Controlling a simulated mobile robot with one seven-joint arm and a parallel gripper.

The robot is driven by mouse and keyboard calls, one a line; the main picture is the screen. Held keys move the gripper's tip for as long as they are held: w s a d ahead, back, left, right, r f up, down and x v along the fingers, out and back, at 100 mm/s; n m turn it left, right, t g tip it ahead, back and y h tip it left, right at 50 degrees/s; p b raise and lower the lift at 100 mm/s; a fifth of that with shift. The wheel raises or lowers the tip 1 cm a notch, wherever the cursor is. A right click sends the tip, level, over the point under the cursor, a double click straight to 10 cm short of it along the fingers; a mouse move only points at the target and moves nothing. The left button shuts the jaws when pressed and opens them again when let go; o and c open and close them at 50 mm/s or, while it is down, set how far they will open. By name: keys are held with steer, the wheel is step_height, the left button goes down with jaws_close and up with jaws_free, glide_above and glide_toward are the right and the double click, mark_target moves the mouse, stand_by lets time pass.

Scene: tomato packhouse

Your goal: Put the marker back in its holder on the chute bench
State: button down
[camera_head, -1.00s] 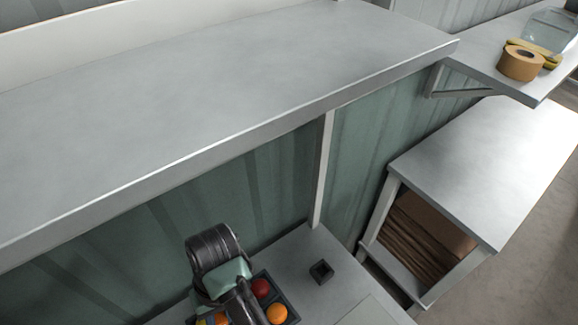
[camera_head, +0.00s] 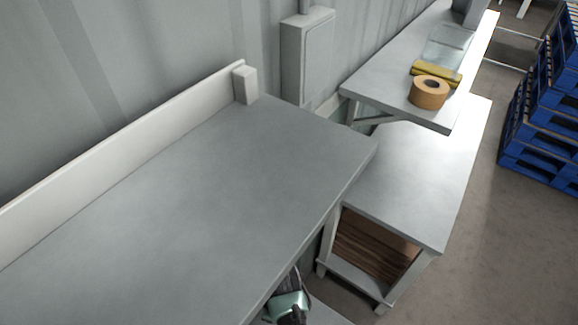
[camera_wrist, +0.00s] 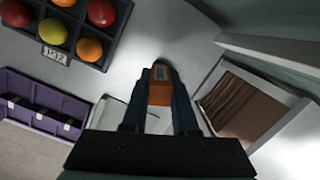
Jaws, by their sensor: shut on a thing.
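In the wrist view my gripper (camera_wrist: 158,95) points down over the lower grey bench (camera_wrist: 180,35), its dark fingers closed on an orange, block-like thing with a small pale label, which I take to be the marker (camera_wrist: 160,93). A dark patch sits at the far end of the orange part; I cannot tell whether it is the marker's end or the holder. In the head view only a bit of my arm shows below the upper bench's edge; gripper, marker and holder are hidden there.
A dark compartment tray (camera_wrist: 62,18) of red, orange and yellow-green fruit lies upper left. A purple crate (camera_wrist: 20,85) is at left. A shelf unit with cardboard (camera_wrist: 245,100) is at right. In the head view, the upper bench (camera_head: 190,190) is bare; a tape roll (camera_head: 429,92) sits beyond.

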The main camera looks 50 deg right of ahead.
steer(key=s+d+f+m+b, duration=0.3)
steer(key=f+m+b, duration=0.1)
steer(key=f+m, duration=0.1)
steer(key=shift+f, duration=0.5)
steer(key=shift+f+b, duration=1.35)
steer(key=shift+f, duration=0.5)
stand_by(1.0)
steer(key=c, duration=0.6)
jaws_free()
steer(key=c, duration=0.3)
steer(key=shift+r, duration=0.15)
